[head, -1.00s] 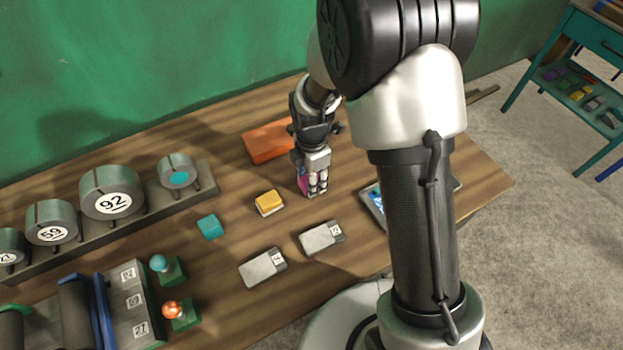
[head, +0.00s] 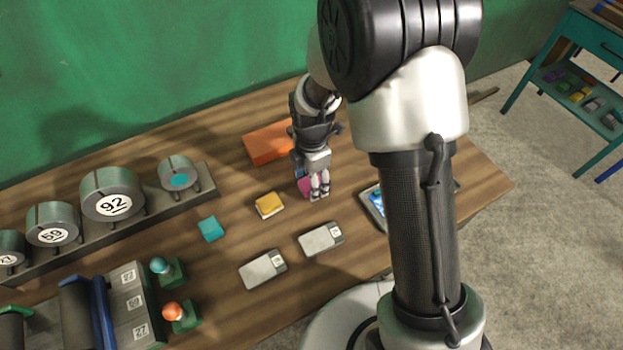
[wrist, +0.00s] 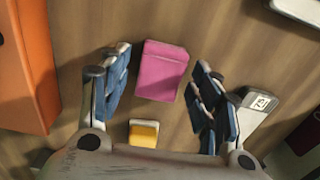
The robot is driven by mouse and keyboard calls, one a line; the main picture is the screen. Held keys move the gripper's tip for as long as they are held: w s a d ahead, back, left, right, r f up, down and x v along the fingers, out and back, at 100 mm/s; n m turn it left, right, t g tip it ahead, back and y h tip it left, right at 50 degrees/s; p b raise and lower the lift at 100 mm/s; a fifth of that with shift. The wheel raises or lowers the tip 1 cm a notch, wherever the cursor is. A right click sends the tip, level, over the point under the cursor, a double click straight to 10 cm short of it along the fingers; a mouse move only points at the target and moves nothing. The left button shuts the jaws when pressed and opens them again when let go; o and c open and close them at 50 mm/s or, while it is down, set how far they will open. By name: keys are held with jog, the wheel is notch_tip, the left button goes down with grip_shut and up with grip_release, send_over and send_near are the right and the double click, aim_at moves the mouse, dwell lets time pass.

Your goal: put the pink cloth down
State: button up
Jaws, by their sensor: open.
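The pink cloth (wrist: 162,71) is a folded block on the wooden table, between the spread fingers in the wrist view. In the head view the cloth (head: 304,186) shows only in part beside the fingers, which hide the rest. My gripper (head: 318,194) is open and low over the table. In the wrist view both blue-padded fingers of my gripper (wrist: 160,100) stand apart from the cloth, with a gap on each side.
An orange box (head: 267,142) lies behind my gripper. A yellow-topped block (head: 269,205), a teal block (head: 210,228) and two grey labelled blocks (head: 263,269) lie nearby. A rack of numbered cylinders (head: 112,195) stands at left. A tablet-like item (head: 375,207) is partly hidden by my arm.

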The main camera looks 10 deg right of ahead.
notch_tip(320, 180, up, 12)
jog(key=p, duration=0.3)
jog(key=s+d+r+m+t, duration=0.1)
jog(key=s+d+r+m, duration=0.25)
jog(key=r+m, duration=0.2)
jog(key=s+d+r+m+t, duration=0.1)
jog(key=s+d+r+m, duration=0.1)
jog(key=s+r+m, duration=0.35)
jog(key=s+d+r+m+t, duration=0.2)
jog(key=s+r+m, duration=0.4)
jog(key=s+m, duration=0.5)
jog(key=shift+s+d+r+m+t, duration=0.35)
jog(key=shift+s+d, duration=0.25)
jog(key=shift+d, duration=0.25)
